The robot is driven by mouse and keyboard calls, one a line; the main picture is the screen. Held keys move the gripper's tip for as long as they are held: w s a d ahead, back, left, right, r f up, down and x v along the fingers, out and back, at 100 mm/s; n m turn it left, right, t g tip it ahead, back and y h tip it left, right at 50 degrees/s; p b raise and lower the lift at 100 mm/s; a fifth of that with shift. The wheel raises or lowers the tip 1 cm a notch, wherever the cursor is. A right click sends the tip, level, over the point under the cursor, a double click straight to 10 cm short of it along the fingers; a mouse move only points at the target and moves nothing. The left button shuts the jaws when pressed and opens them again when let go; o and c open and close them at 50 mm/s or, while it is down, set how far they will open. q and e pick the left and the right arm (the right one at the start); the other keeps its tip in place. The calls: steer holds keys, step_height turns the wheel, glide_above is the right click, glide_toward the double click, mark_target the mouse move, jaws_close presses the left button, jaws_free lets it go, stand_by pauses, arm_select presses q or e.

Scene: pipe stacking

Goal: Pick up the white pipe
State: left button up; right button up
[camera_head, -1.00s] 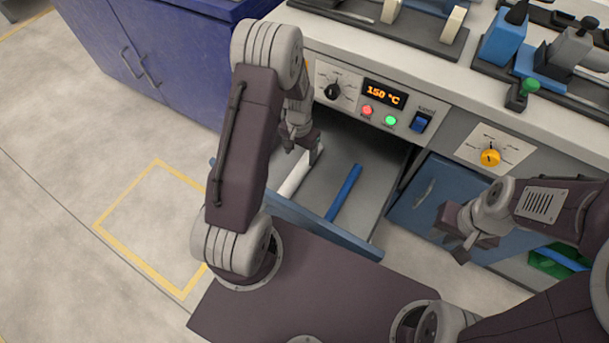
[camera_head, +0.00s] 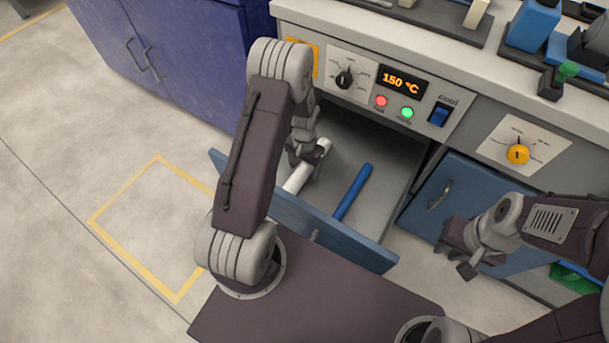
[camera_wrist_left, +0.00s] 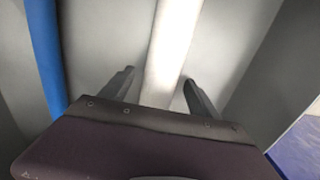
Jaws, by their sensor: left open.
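The white pipe (camera_head: 297,180) lies in the open drawer, partly hidden by my left gripper and arm in the head view. My left gripper (camera_head: 307,158) is down in the drawer at the pipe. In the left wrist view the white pipe (camera_wrist_left: 172,50) runs between the two spread fingers of my left gripper (camera_wrist_left: 158,78), with a gap to the finger on the right. The left gripper is open. My right gripper (camera_head: 460,262) is away to the right, in front of a blue cabinet door; its finger opening is unclear.
A blue pipe (camera_head: 353,192) lies beside the white one in the drawer (camera_head: 385,165); it also shows in the left wrist view (camera_wrist_left: 44,50). The blue drawer front (camera_head: 335,240) is close to my base. A control panel (camera_head: 398,95) and counter overhang the drawer's back.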

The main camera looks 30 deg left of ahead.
mark_target(304, 166)
arm_select(q)
steer(key=shift+f, duration=0.3)
steer(key=shift+c, duration=0.9)
jaws_close()
step_height(304, 166, up, 18)
steer(key=p, duration=0.9)
steer(key=shift+p, duration=0.35)
